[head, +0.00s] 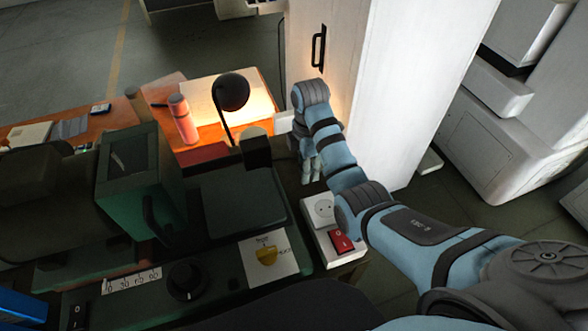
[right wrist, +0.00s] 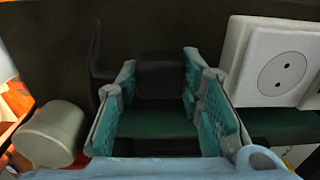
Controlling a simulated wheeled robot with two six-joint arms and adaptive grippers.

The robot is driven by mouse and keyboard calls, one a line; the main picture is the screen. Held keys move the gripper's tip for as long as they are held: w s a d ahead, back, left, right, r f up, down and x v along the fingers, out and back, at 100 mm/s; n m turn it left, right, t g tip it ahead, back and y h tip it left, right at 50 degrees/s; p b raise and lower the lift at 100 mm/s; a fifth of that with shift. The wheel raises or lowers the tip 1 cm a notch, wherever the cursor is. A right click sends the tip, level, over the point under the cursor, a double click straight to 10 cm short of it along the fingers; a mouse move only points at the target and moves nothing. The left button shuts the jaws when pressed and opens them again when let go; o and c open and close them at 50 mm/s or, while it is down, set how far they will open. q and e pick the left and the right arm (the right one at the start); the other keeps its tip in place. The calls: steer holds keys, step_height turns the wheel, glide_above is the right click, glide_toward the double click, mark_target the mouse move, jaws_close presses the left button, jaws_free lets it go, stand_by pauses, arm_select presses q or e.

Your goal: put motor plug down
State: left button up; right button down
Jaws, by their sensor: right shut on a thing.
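My right gripper (head: 311,166) reaches down beside the machine, just above and left of a white socket (head: 322,209). In the right wrist view its teal-padded fingers (right wrist: 162,88) are shut on a dark block, which I take to be the motor plug (right wrist: 160,78). The plug sits between the fingertips, and its lower side is hard to make out against the dark background. The white socket (right wrist: 284,72), with two round holes, is to the right of the fingers and apart from the plug. My left gripper is not in view.
A red switch (head: 342,241) sits by the socket. A lamp (head: 232,92) and pink bottle (head: 183,118) stand on the orange desk. A white cabinet (head: 375,90) rises behind my arm.

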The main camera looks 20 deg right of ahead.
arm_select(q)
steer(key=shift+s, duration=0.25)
arm_select(e)
steer(key=shift+f, duration=0.8)
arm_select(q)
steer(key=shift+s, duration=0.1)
arm_select(e)
steer(key=shift+f, duration=0.55)
steer(key=c, duration=1.1)
jaws_free()
steer(key=shift+r, duration=0.1)
